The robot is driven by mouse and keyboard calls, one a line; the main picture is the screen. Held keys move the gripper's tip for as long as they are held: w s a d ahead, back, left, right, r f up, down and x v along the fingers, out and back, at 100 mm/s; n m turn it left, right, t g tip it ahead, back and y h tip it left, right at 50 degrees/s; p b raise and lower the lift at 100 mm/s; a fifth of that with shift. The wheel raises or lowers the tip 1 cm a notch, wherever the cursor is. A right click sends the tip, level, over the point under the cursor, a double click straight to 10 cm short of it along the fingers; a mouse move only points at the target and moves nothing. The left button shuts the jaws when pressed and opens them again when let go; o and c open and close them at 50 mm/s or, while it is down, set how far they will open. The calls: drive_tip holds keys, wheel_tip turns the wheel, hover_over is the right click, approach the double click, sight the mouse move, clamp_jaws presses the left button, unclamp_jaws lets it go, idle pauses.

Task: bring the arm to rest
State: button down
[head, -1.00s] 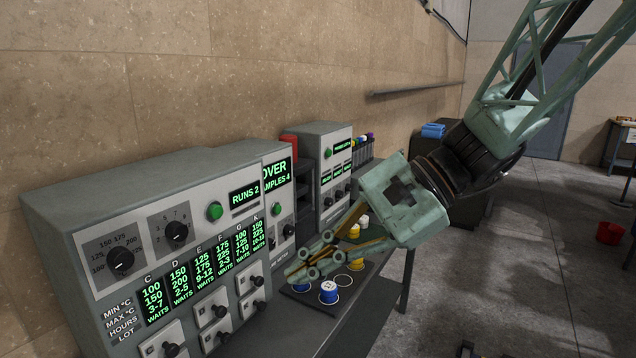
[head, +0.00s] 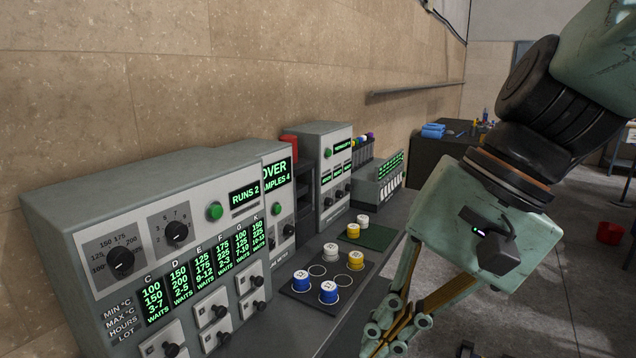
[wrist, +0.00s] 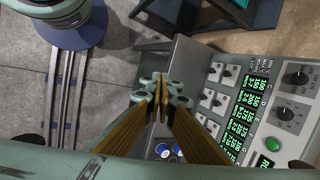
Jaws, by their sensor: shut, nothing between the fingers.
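My arm comes in from the upper right of the head view. My gripper (head: 384,338) points down at the front edge of the bench, right of the dark sample mat (head: 318,294), with its tips near the bottom of the picture. In the wrist view its fingertips (wrist: 159,92) are together with nothing between them. It is apart from the control panels, which stand beside it.
The large control panel (head: 106,225) stands at the left. On the mat are blue pucks (head: 328,292), a white one (head: 330,252) and a yellow one (head: 356,260). A green mat (head: 376,237) lies behind. A red bucket (head: 610,233) is on the floor.

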drive_tip(key=s+d+n+t+h, duration=0.1)
drive_tip(key=s+d+n+h, duration=0.1)
drive_tip(key=d, duration=0.4)
drive_tip(key=s+d+r+n+t+h, duration=0.1)
drive_tip(key=s+d+n+t+h, duration=0.1)
drive_tip(key=s+d, duration=0.3)
drive_tip(key=shift+s+d+r+t+h, duration=0.15)
drive_tip(key=shift+s+d+t+h, duration=0.25)
drive_tip(key=shift+d, duration=0.8)
drive_tip(key=shift+w, duration=0.2)
